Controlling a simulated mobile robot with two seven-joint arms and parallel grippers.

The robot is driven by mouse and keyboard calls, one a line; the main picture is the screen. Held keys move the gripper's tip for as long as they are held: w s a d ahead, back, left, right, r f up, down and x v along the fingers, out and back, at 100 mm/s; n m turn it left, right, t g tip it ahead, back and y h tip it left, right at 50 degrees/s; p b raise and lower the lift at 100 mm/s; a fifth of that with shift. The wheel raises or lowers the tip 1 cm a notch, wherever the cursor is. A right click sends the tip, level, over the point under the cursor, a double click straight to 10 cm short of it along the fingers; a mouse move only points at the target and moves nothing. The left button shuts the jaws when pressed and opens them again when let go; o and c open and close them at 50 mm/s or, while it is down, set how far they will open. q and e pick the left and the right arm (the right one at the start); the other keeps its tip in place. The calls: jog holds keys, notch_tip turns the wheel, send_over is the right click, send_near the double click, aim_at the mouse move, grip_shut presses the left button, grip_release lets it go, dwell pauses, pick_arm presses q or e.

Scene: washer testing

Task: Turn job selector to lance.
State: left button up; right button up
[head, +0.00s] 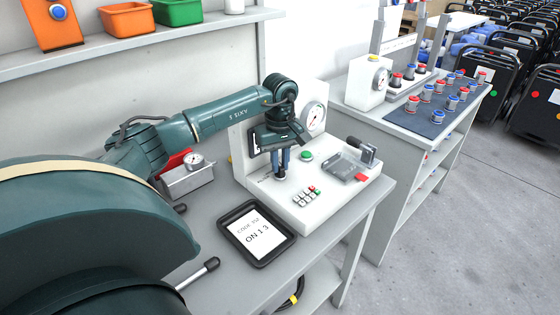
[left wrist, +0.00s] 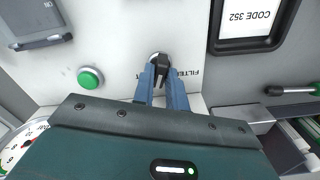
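The job selector is a small black knob (left wrist: 162,67) on the white panel of the test machine (head: 330,205). My left gripper (left wrist: 163,78) has its two blue fingers on either side of this knob, with no clear gap visible. An upside-down label reading FILTER (left wrist: 182,73) is right of the knob in the left wrist view. Another label at its left is mostly hidden by a finger. In the head view my left gripper (head: 281,170) points down at the panel's left part, and its fingers mostly hide the knob. My right gripper is not in view.
A black-framed card (head: 257,232) lies in front. A small gauge box (head: 187,180) stands left. A side table (head: 415,133) holds several red and blue fittings.

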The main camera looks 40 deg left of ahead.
pick_arm(q)
grip_shut()
jog(key=n, duration=0.4)
jog(key=shift+r+p, duration=0.1)
jog(key=shift+p, duration=0.25)
jog(key=shift+n, duration=1.9)
jog(key=shift+o, duration=2.4)
grip_release()
